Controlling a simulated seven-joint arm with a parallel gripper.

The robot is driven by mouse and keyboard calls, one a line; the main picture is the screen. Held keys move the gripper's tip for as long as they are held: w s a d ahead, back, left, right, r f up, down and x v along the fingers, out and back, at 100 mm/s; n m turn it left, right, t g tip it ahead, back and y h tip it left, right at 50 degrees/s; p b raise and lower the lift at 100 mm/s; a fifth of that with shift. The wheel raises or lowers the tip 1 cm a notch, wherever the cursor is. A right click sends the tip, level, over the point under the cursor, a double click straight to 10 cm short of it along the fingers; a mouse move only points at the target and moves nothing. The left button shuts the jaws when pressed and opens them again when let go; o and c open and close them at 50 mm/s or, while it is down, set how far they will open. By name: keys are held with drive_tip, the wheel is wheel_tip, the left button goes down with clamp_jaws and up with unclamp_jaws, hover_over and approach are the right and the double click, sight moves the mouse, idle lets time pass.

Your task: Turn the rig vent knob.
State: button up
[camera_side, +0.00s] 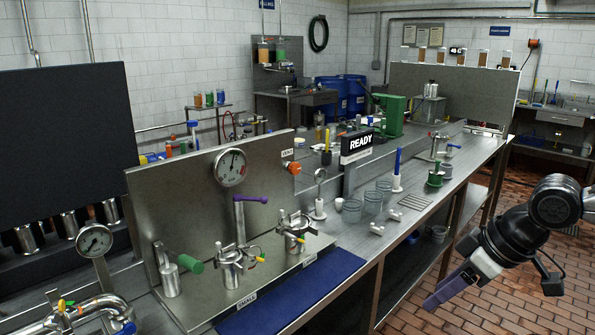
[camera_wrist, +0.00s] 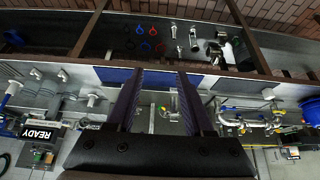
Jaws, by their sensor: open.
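An orange knob (camera_side: 292,168) sticks out at the upper right end of the upright steel panel (camera_side: 180,190) in the side view, just below a small label that seems to read VENT. I cannot pick the knob out in the wrist view. My gripper (camera_side: 442,294) is off the front of the bench at the right, over the brick floor, well apart from the knob. In the wrist view its two dark purple fingers (camera_wrist: 160,74) are spread with nothing held between them.
A round gauge (camera_side: 230,167), a purple-handled valve (camera_side: 240,215) and clamped steel fittings (camera_side: 232,266) stand by the panel. A READY sign (camera_side: 357,146) stands right of the knob. Beakers (camera_side: 352,210) stand on the bench. A blue mat (camera_side: 290,296) lies along the front edge.

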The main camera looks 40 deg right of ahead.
drive_tip(key=shift+o, duration=1.2)
drive_tip(key=shift+w, duration=0.15)
drive_tip(key=shift+o, duration=0.7)
drive_tip(key=w+d+r+t+h, duration=0.1)
drive_tip(key=w+d+r+t, duration=0.1)
drive_tip(key=w+r+t, duration=0.7)
drive_tip(key=w+r, duration=0.8)
drive_tip(key=w, duration=0.2)
drive_tip(key=shift+w+d+r, duration=0.15)
drive_tip(key=shift+d+r, duration=0.05)
drive_tip(key=shift+d, duration=0.2)
drive_tip(key=w+d+r+n+t+y, duration=0.1)
drive_tip(key=w+d+t, duration=0.2)
drive_tip(key=w, duration=0.6)
drive_tip(key=w+d+n+t+y, duration=0.1)
drive_tip(key=w+d+t, duration=0.15)
drive_tip(key=w, duration=0.65)
drive_tip(key=m+g+h, duration=0.1)
drive_tip(key=m+g, duration=0.1)
approach(297, 168)
drive_tip(key=w, duration=1.1)
clamp_jaws()
